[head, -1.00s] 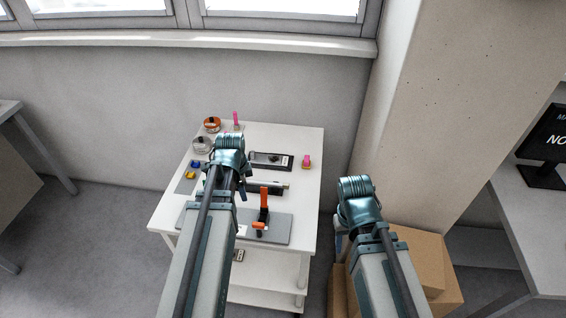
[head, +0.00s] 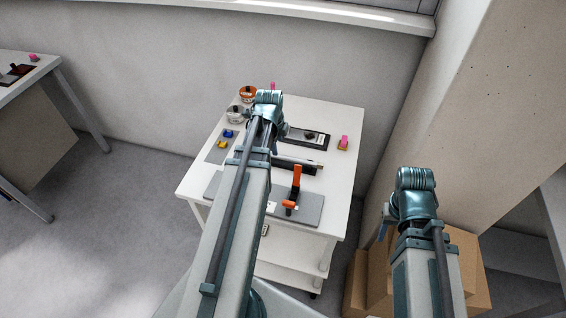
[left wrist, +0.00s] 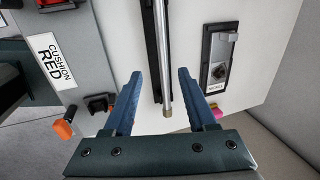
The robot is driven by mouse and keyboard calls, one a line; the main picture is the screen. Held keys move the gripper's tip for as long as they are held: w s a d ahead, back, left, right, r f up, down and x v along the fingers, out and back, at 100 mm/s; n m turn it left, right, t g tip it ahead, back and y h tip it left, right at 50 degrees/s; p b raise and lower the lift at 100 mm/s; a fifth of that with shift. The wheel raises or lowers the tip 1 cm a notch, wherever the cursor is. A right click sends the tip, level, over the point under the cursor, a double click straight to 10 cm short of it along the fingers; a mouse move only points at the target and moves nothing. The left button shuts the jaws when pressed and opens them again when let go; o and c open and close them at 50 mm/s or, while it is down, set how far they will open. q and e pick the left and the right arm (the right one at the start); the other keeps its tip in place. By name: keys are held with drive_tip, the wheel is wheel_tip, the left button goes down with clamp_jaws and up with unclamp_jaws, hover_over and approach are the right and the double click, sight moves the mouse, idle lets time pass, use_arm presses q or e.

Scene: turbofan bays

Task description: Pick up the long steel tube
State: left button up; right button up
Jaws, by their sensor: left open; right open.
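In the left wrist view the silver tube (left wrist: 163,60) runs from the top edge down to a brass-coloured end between my left fingers. My left gripper (left wrist: 159,78) is open, with a blue finger on each side of the tube's end. I cannot tell its height above the tube. In the head view my left arm hides part of the tube. My right gripper (head: 384,222) is only partly seen, off the table's right side and above the cardboard boxes; it holds nothing visible.
A black tray (head: 307,137) lies behind the tube, and a pink item (head: 343,142) at the right. Round containers (head: 247,94) stand at the back left. Cardboard boxes (head: 465,262) are right of the table.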

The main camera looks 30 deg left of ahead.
use_arm(q)
drive_tip(key=b, duration=0.3)
hover_over(281, 157)
drive_tip(key=s, duration=0.2)
wheel_tip(281, 157, down, 4)
drive_tip(key=b+x, duration=0.2)
drive_tip(key=x, duration=0.1)
drive_tip(key=b+x, duration=0.2)
drive_tip(key=b, duration=0.1)
drive_tip(key=shift+w+d+f, duration=0.2)
drive_tip(key=shift+w+f, duration=0.1)
drive_tip(key=shift+r, duration=0.1)
use_arm(e)
wheel_tip(281, 157, down, 9)
use_arm(q)
drive_tip(key=shift+c, duration=0.2)
use_arm(e)
drive_tip(key=shift+f, duration=0.1)
use_arm(q)
clamp_jaws()
